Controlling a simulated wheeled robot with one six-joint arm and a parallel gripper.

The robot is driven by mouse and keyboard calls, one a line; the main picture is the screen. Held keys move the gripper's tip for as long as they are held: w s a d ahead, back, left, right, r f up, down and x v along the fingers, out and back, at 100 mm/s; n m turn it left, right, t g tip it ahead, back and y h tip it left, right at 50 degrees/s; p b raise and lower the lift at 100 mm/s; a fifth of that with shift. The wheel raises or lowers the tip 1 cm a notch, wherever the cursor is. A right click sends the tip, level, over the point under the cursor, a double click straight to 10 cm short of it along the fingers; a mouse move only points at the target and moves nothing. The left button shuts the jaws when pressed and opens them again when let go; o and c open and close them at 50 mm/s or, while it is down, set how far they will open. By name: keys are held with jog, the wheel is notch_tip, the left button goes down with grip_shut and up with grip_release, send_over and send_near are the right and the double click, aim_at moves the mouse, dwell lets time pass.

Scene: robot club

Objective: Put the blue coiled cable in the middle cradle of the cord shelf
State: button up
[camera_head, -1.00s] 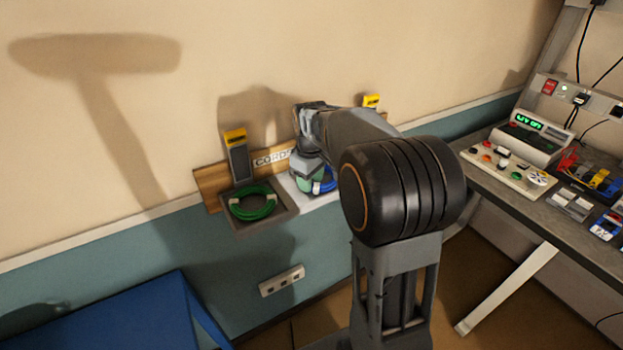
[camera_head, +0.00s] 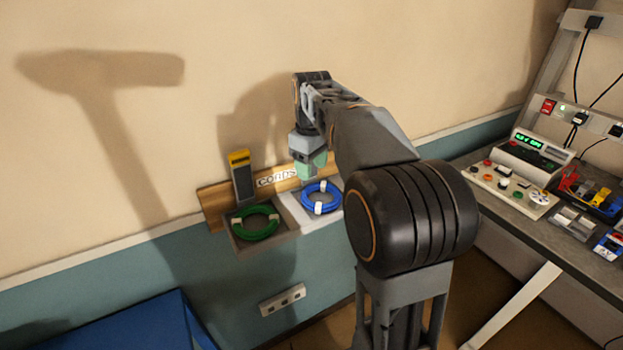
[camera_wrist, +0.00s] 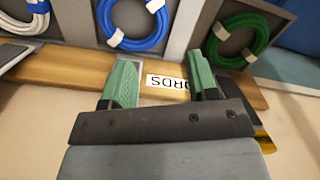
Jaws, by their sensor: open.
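The blue coiled cable (camera_head: 321,198) lies in the middle cradle (camera_head: 296,208) of the cord shelf, in the head view. The wrist view shows the blue cable (camera_wrist: 133,40) at the top, inside the cradle's grey walls, with white ties on it. My gripper (camera_head: 312,172) is above and behind the cable, by the shelf's wooden back board (camera_head: 215,203). In the wrist view its green fingers (camera_wrist: 160,80) are spread apart with nothing between them. They are clear of the cable. The cradle's right part is hidden behind my arm in the head view.
A green coiled cable (camera_head: 255,222) lies in the left cradle. A white cable (camera_wrist: 22,20) lies in the other outer cradle, in the wrist view. The wall stands close behind the shelf. A workbench (camera_head: 535,215) with instruments stands at the right, a blue surface (camera_head: 110,325) lower left.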

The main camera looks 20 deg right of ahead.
jog(key=s+a+f+m+t, duration=0.2)
jog(key=s+a+f+m, duration=0.1)
jog(key=s, duration=0.5)
jog(key=s+a+f+m+t, duration=0.2)
jog(key=s+f, duration=0.4)
jog(key=s, duration=0.3)
jog(key=shift+s+a+f+m, duration=0.15)
jog(key=shift+a+m, duration=0.25)
jog(key=shift+a, duration=0.1)
